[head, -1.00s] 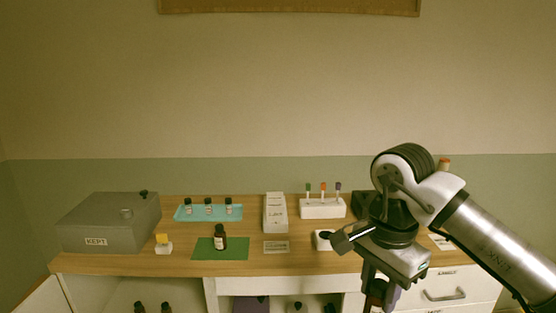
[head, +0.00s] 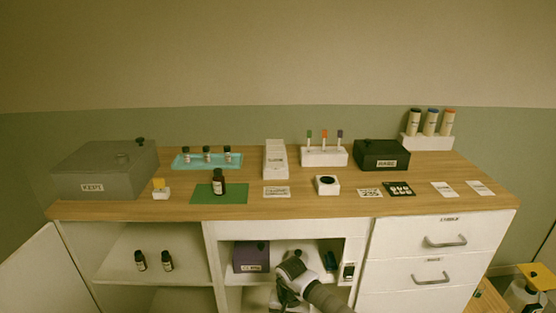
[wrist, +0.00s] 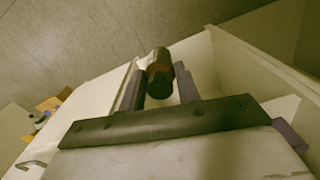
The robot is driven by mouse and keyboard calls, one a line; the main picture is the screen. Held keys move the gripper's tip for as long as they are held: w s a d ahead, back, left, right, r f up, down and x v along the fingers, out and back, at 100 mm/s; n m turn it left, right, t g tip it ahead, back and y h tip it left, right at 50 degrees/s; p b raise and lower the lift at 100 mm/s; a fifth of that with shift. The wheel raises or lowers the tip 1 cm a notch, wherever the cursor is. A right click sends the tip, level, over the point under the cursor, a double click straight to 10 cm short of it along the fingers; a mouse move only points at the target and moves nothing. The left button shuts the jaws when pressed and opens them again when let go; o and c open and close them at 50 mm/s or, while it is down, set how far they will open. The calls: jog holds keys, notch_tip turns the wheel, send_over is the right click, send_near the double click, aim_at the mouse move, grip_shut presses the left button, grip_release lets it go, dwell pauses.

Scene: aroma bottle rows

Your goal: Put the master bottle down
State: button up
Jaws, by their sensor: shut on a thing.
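In the wrist view my gripper (wrist: 160,82) is shut on the master bottle (wrist: 160,63), a brown bottle with a dark cap between the two fingers. Its label cannot be read there. In the head view my arm is low, in front of the cabinet's middle opening; the fingers and held bottle are hidden there. Another dark bottle (head: 219,184) stands upright on the green mat (head: 237,197) on the worktop.
The open left compartment holds two small dark bottles (head: 153,261). The middle compartment holds a purple box (head: 251,256). A grey KEPT box (head: 103,170), a blue tray (head: 180,163) and a black box (head: 382,154) stand on the worktop (head: 320,205). Drawers (head: 440,262) are right.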

jog(key=s+a+f+n, duration=0.1)
jog(key=a+f+n, duration=0.1)
jog(key=f, duration=0.4)
jog(key=shift+s+a, duration=0.15)
jog(key=shift+a, duration=0.75)
jog(key=shift+f, duration=0.1)
